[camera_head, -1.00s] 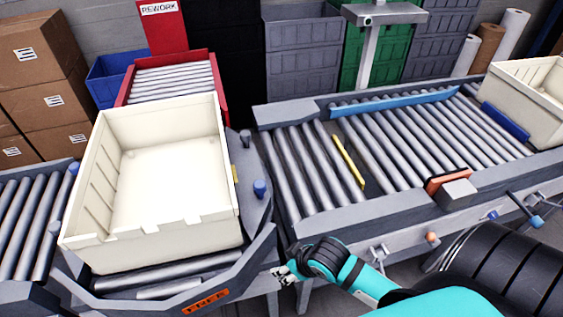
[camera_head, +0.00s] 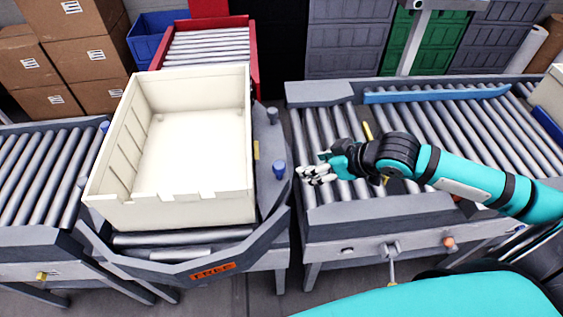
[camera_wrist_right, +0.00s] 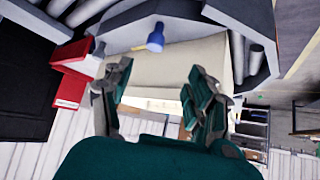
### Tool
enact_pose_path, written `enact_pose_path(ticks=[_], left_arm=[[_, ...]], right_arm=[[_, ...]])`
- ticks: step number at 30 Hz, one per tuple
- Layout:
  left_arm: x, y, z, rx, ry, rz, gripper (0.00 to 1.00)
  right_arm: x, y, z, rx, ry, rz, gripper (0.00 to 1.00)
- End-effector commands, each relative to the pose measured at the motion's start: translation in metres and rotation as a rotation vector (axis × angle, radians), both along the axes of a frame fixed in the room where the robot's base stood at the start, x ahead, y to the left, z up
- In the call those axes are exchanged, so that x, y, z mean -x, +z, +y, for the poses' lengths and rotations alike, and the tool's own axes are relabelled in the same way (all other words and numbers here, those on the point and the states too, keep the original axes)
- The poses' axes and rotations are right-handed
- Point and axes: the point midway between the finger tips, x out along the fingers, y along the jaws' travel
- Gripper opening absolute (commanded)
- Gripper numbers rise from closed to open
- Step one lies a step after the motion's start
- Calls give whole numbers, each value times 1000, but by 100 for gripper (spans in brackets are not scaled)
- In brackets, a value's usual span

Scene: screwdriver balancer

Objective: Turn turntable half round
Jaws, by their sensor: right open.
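The turntable (camera_head: 268,235) stands at left centre in the head view, with a grey frame, rollers and an orange label reading FREE (camera_head: 213,270). An empty cream tote (camera_head: 195,215) sits on it. A blue knob (camera_head: 278,168) stands up from the turntable's right side, and it also shows in the right wrist view (camera_wrist_right: 156,38). My right gripper (camera_head: 310,176) is open and empty over the left end of the right conveyor, to the right of the knob and apart from it. In the wrist view its fingers (camera_wrist_right: 160,92) are spread, with the knob beyond them. My left gripper is not in view.
A roller conveyor (camera_head: 440,125) with a blue guide bar (camera_head: 435,93) lies to the right. Another roller conveyor (camera_head: 40,175) lies to the left. A red-framed roller lane (camera_head: 253,60) is behind the tote. Cardboard boxes (camera_head: 90,55) are stacked at the back left.

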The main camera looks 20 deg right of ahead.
Motion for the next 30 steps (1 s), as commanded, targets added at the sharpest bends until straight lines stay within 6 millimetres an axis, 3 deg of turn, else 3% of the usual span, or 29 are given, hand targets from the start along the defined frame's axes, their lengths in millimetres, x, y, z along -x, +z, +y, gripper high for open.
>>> enact_pose_path(ticks=[5, 11, 30], left_arm=[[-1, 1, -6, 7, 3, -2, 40], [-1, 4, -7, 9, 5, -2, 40], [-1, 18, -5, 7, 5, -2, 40]], right_arm=[[-8, 11, -9, -11, -6, -7, 58], [-23, -3, 0, -19, -9, -9, 58], [-102, -96, 45, -13, -7, -6, 58]])
